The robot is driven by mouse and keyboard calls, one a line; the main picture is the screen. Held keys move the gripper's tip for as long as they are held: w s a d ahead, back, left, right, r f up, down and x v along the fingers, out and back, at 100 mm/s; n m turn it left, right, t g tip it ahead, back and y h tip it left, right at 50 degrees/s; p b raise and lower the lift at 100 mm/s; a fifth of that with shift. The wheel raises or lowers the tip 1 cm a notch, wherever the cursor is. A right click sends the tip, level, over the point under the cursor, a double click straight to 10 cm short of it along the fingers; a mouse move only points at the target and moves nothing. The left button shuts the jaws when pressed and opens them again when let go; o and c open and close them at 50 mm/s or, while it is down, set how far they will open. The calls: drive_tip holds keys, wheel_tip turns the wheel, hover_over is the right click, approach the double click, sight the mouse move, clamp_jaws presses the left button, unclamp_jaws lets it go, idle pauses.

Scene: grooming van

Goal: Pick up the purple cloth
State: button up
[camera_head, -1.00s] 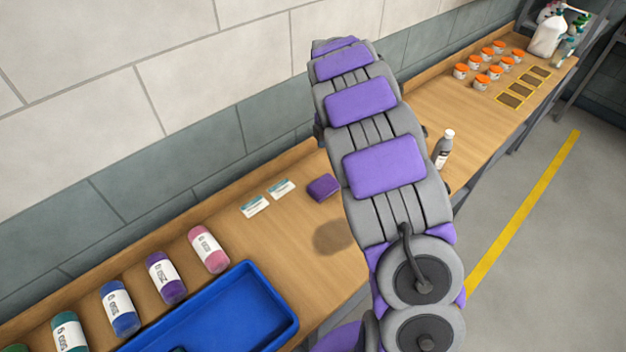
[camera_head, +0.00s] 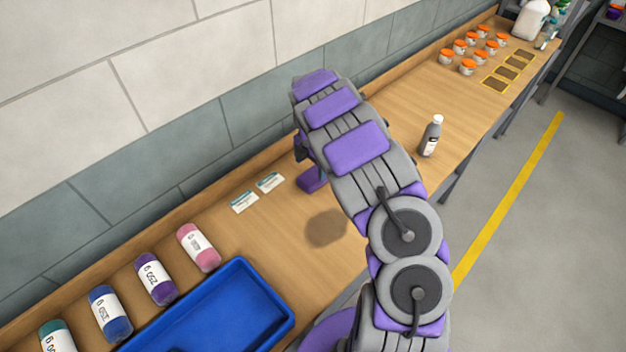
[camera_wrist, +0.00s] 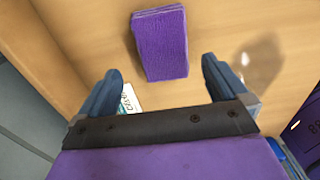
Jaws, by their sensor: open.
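The purple cloth (camera_head: 312,181) is a small folded block lying on the wooden bench, partly hidden by my arm in the head view. In the wrist view the cloth (camera_wrist: 160,36) lies ahead of my gripper (camera_wrist: 162,70), its near end between the two blue-grey fingertips in the picture. The fingers are wide apart with nothing held. Clear bench shows on both sides of the cloth. I cannot tell how far the fingertips are above the bench.
A blue tray (camera_head: 285,312) and several labelled rolls (camera_head: 199,247) are at the lower left. A grey bottle (camera_head: 431,136) stands right of my arm. Several orange-lidded jars (camera_head: 467,67) stand farther along the bench.

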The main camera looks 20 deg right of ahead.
sight(313, 175)
drive_tip(key=shift+s+d+f+b, duration=0.1)
drive_tip(key=shift+d+f+b, duration=0.1)
drive_tip(key=shift+f, duration=0.8)
drive_tip(key=shift+d+f+b, duration=0.1)
drive_tip(key=shift+f+b, duration=0.1)
drive_tip(key=shift+f, duration=0.8)
drive_tip(key=shift+s+d+f+b, duration=0.1)
drive_tip(key=shift+d+f+b, duration=0.1)
drive_tip(key=shift+f, duration=0.8)
drive_tip(key=shift+w, duration=0.1)
drive_tip(key=c, duration=1)
drive_tip(key=shift+a, duration=0.1)
drive_tip(key=shift+r, duration=0.1)
wheel_tip(313, 175, up, 3)
drive_tip(key=shift+r+p, duration=0.15)
drive_tip(key=shift+p, duration=0.35)
drive_tip(key=shift+s+r, duration=0.2)
drive_tip(key=s, duration=0.5)
drive_tip(key=s+a+p, duration=0.1)
drive_tip(key=s, duration=0.4)
drive_tip(key=s+a+r, duration=0.1)
drive_tip(key=s, duration=0.4)
drive_tip(key=shift+s+r, duration=0.1)
drive_tip(key=shift+s, duration=0.15)
